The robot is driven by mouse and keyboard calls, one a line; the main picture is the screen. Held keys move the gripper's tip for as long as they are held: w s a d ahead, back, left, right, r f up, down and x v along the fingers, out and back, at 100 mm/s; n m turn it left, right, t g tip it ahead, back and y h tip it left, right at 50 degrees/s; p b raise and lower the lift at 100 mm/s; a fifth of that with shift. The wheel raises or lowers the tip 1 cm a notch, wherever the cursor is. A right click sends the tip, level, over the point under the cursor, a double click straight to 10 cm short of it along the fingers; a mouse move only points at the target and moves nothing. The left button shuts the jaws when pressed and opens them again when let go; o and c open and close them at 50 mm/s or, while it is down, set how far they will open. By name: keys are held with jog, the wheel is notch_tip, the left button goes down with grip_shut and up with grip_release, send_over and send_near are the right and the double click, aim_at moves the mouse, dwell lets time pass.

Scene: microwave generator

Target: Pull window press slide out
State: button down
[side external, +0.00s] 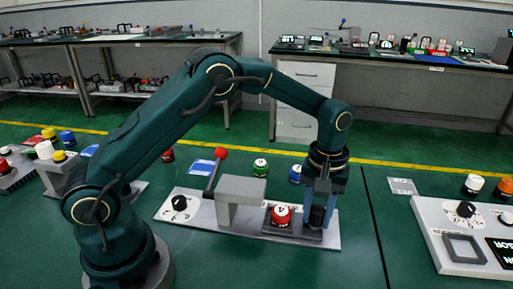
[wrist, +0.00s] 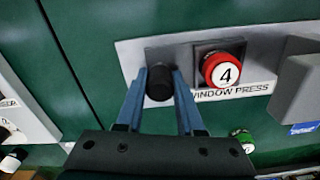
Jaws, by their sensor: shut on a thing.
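The window press panel (side external: 190,213) is a light grey plate on the green table; its "WINDOW PRESS" label (wrist: 232,92) shows in the wrist view. A grey block (side external: 240,190) stands on it, and right of that is the grey slide (side external: 294,235), carrying a red button with a white top marked 4 (side external: 281,214). The button also shows in the wrist view (wrist: 225,70). A black knob (wrist: 158,88) stands beside the button. My gripper (side external: 319,208) points down with its blue fingers either side of this knob, shut on it. The fingers partly hide the knob.
Left on the panel are a black dial (side external: 180,203) and a red-tipped lever (side external: 217,165). Green (side external: 260,167) and blue (side external: 296,173) buttons stand behind the panel. Another panel (side external: 440,240) is at the right. Bare green table lies between the panels.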

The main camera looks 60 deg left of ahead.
jog(key=shift+w+d, duration=1.25)
jog(key=shift+w, duration=0.15)
jog(key=c, duration=0.5)
grip_release()
jog(key=shift+c, duration=0.2)
jog(key=shift+s, duration=0.1)
jog(key=shift+r, duration=2.6)
